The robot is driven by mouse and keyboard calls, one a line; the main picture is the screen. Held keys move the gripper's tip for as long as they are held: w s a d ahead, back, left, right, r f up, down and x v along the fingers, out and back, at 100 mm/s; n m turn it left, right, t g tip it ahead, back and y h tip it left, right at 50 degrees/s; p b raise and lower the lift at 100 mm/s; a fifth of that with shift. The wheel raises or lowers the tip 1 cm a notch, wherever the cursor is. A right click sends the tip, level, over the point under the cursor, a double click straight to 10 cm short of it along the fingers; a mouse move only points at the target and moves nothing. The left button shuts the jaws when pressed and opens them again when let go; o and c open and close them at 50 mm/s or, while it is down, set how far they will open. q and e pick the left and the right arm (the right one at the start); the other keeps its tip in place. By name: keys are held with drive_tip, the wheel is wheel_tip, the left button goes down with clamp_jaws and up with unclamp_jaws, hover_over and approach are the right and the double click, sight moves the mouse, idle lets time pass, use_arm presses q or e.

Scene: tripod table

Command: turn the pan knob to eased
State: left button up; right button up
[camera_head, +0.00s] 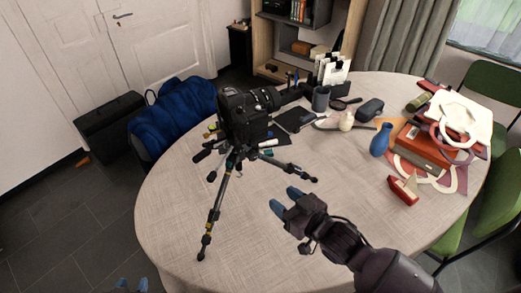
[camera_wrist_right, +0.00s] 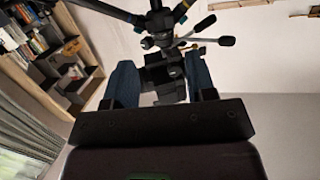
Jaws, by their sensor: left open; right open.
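A black camera (camera_head: 245,115) sits on a small tripod (camera_head: 217,205) standing on the round table, legs spread. Black handles (camera_head: 204,154) stick out from the tripod head below the camera. In the right wrist view the tripod head (camera_wrist_right: 160,40) and its levers (camera_wrist_right: 205,23) show beyond and between the fingers. The pan knob is too small to single out. My right gripper (camera_head: 285,200) is open and empty, above the table, right of and nearer than the tripod. Its fingers also show in the right wrist view (camera_wrist_right: 161,80). My left gripper (camera_head: 132,285) is open at the bottom edge, mostly out of frame.
The round table (camera_head: 170,235) is clear at the front. Behind the tripod are a dark mug (camera_head: 320,98), a tablet (camera_head: 294,119) and small items. Green chairs stand at the right.

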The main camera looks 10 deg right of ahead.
drive_tip(key=w+a+r+n+g+y+b, duration=0.1)
drive_tip(key=w+a+r+n+g+y, duration=0.3)
drive_tip(key=a+n+g+y, duration=0.15)
drive_tip(key=w+d+r+n+g+h+b, duration=0.1)
drive_tip(key=w+d+r, duration=0.15)
drive_tip(key=d, duration=0.25)
drive_tip(key=w+d+r+g+h+b, duration=0.1)
drive_tip(key=w+d, duration=0.2)
drive_tip(key=d, duration=0.2)
use_arm(q)
drive_tip(key=shift+g, duration=0.3)
drive_tip(key=f, duration=0.2)
drive_tip(key=s+f, duration=0.1)
drive_tip(key=f, duration=0.2)
drive_tip(key=shift+s+a+f+b, duration=0.1)
drive_tip(key=shift+f+b, duration=0.1)
drive_tip(key=shift+b, duration=0.15)
use_arm(e)
drive_tip(key=x, duration=1)
drive_tip(key=shift+w, duration=0.5)
drive_tip(key=shift+t, duration=0.25)
use_arm(q)
drive_tip(key=shift+w+r, duration=0.2)
drive_tip(key=shift+w, duration=0.1)
use_arm(e)
drive_tip(key=c, duration=0.9)
